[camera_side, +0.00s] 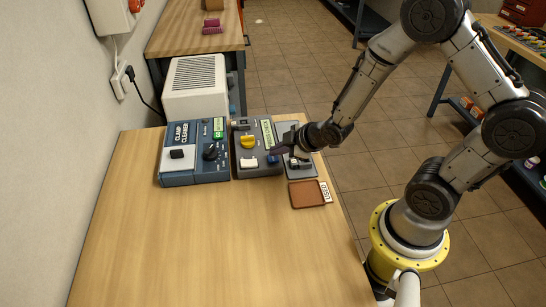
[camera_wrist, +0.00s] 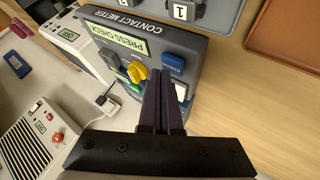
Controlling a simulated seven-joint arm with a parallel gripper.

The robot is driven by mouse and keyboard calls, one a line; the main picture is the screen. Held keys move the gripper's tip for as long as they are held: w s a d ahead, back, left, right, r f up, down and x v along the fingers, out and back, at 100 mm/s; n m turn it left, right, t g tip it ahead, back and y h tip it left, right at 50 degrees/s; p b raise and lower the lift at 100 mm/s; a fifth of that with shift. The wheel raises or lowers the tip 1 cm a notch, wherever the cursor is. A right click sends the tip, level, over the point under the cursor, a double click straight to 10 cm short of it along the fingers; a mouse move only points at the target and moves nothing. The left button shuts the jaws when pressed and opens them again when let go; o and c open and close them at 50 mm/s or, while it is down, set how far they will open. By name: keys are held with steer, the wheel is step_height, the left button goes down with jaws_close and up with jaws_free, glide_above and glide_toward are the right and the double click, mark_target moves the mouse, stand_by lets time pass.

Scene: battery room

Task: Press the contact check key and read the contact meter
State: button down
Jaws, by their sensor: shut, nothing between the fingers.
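The contact meter (camera_wrist: 185,35) is a dark grey box; in the side view it (camera_side: 239,173) stands in the row at the back of the bench. Its lit green display (camera_wrist: 120,36) reads "PRESS CHECK", upside down in the wrist view. It has a yellow knob (camera_wrist: 138,72), a blue key (camera_wrist: 173,63) with small lettering, and a white key (camera_wrist: 181,91) partly behind the fingers. My gripper (camera_wrist: 162,73) is shut and empty, its tips over the meter between the yellow knob and the blue key. I cannot tell whether they touch the blue key.
A blue clamp cleaner (camera_side: 195,177) stands left of the meter. A grey unit with clamps (camera_side: 301,170) is on its right, with a brown tray (camera_side: 306,195) in front. A white vented box (camera_side: 196,80) stands behind. The front of the bench (camera_side: 190,245) is clear.

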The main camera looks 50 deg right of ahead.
mark_target(277, 159)
steer(key=shift+f, duration=0.4)
stand_by(0.5)
steer(key=shift+r, duration=0.8)
steer(key=shift+r, duration=2.5)
steer(key=shift+a+r, duration=0.1)
